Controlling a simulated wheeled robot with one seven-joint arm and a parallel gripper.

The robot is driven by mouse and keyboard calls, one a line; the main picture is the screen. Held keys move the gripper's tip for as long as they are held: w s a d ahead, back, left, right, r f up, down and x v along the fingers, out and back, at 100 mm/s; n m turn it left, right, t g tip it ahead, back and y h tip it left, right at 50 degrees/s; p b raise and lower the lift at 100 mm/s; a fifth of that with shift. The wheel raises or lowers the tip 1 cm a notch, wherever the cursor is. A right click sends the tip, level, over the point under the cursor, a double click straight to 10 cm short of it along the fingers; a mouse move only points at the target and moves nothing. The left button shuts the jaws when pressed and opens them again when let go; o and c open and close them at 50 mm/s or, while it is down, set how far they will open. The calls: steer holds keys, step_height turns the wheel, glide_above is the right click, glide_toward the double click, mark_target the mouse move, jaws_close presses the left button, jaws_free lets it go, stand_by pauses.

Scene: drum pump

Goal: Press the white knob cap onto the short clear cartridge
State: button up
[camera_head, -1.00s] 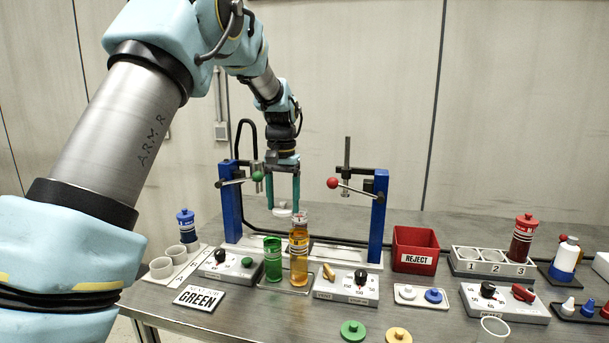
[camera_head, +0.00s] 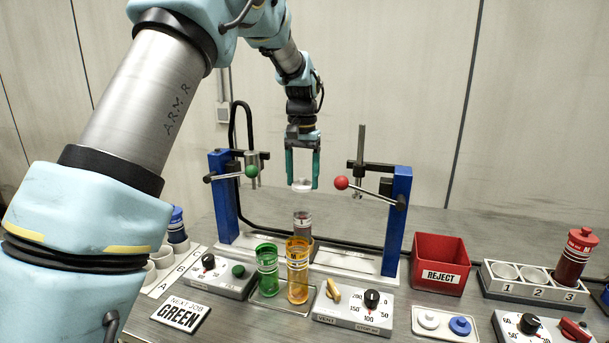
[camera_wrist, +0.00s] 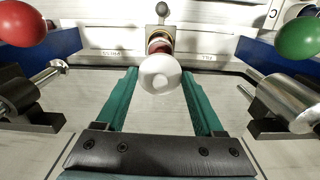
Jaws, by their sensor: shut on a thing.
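My gripper (camera_head: 302,184), with two green fingers, is shut on a white knob cap (camera_head: 302,186) and holds it in the air between the two blue posts. In the wrist view the round white cap (camera_wrist: 160,74) sits between the fingertips. A short clear cartridge (camera_head: 303,224) with something reddish inside stands below the cap, with a gap between them. Its lower part is hidden behind the amber cartridge (camera_head: 298,270). In the wrist view a reddish, ringed thing (camera_wrist: 159,46) shows partly behind the cap; I cannot tell for sure that it is the cartridge.
The blue posts carry levers with a green ball (camera_head: 251,171) and a red ball (camera_head: 341,183) on either side. A green cartridge (camera_head: 267,271) stands left of the amber one. Control boxes (camera_head: 352,306) stand in front. A red reject bin (camera_head: 439,264) is at right.

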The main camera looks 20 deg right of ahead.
steer(key=shift+f+b, duration=2)
steer(key=shift+f, duration=1.2)
steer(key=shift+s+r, duration=0.1)
steer(key=shift+f+p, duration=0.2)
steer(key=shift+p, duration=0.3)
stand_by(0.5)
steer(key=o, duration=1.3)
steer(key=shift+r+p, duration=2.85)
steer(key=shift+r, duration=0.7)
